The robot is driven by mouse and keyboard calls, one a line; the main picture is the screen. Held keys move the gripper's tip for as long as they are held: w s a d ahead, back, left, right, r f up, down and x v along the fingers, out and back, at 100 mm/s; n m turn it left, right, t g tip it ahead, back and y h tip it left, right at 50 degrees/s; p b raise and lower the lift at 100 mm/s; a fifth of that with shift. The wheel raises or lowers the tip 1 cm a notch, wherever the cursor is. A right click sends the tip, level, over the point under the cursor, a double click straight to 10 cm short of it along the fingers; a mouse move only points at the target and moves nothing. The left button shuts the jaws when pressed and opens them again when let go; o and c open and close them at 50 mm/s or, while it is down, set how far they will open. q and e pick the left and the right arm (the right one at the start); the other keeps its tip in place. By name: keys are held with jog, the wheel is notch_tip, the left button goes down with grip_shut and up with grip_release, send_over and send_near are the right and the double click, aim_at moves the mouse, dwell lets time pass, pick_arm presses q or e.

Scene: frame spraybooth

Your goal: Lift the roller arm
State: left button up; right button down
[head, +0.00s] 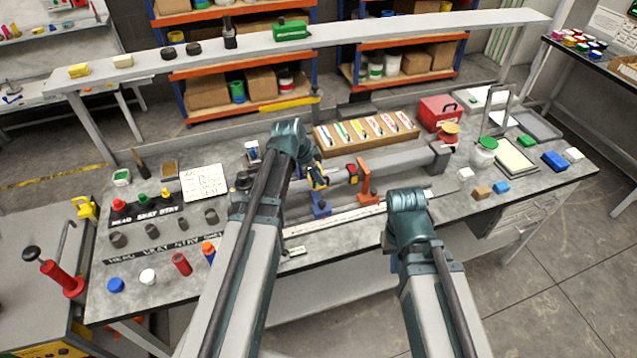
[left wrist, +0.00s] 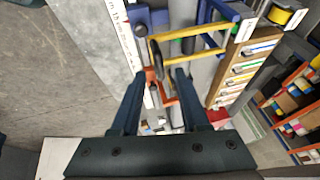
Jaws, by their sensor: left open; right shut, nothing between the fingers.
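A yellow bar frame, which looks like the roller arm (left wrist: 195,29), shows in the left wrist view just beyond my left fingertips. It spans a grey tube beside a blue frame, and a dark round part is at its near side. In the head view a small yellow part (head: 318,181) shows beside my left wrist. My left gripper (left wrist: 156,82) is open, its two fingers apart, pointing at the near side of the yellow frame. I cannot tell whether they touch it. My right arm's end (head: 407,208) is over the bench's front edge, its fingers hidden in the head view.
An orange stand (head: 366,186) supports the long grey tube (head: 405,158). A wooden tray (head: 325,141) of coloured-label packets lies behind it. A red box (head: 440,112) and a green-lidded jar (head: 483,154) stand right. Stamped holders crowd the left. Floor in front is clear.

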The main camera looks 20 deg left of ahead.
pick_arm(q)
jog(key=shift+w+d+f, duration=0.1)
jog(key=shift+w+f, duration=0.1)
jog(key=shift+f, duration=0.25)
grip_shut()
dwell(1.1)
